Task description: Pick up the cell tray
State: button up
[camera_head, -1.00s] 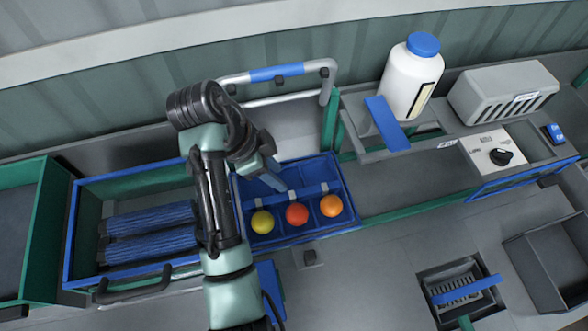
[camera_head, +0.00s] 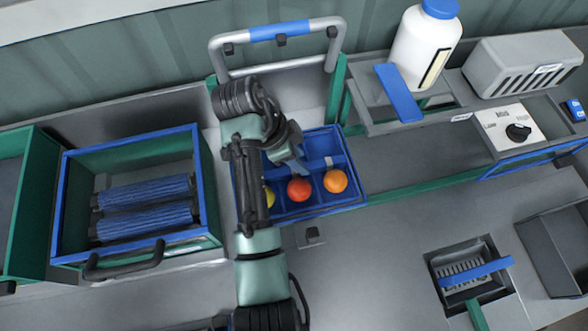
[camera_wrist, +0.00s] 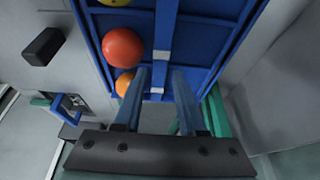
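The blue cell tray (camera_head: 325,209) lies in the middle of the head view. It holds a red ball-like tomato (camera_head: 299,189), an orange one (camera_head: 335,181) and a yellow one (camera_head: 269,197), partly hidden by my arm. My gripper (camera_head: 298,165) is over the tray, pointing down at it. In the wrist view, my gripper (camera_wrist: 161,72) is open, its two blue fingers apart. The tray's raised middle bar (camera_wrist: 163,40) runs between the finger lines. I cannot tell whether the fingertips touch it.
A green and blue crate with dark blue rollers (camera_head: 145,205) stands left of the tray. A rail with a blue grip (camera_head: 279,31) rises behind. A white bottle (camera_head: 424,50), a grey vented box (camera_head: 525,62) and a dial box (camera_head: 513,130) stand at right. The bench front is mostly clear.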

jog(key=shift+x, duration=1.6)
jog(key=shift+f, duration=0.1)
grip_shut()
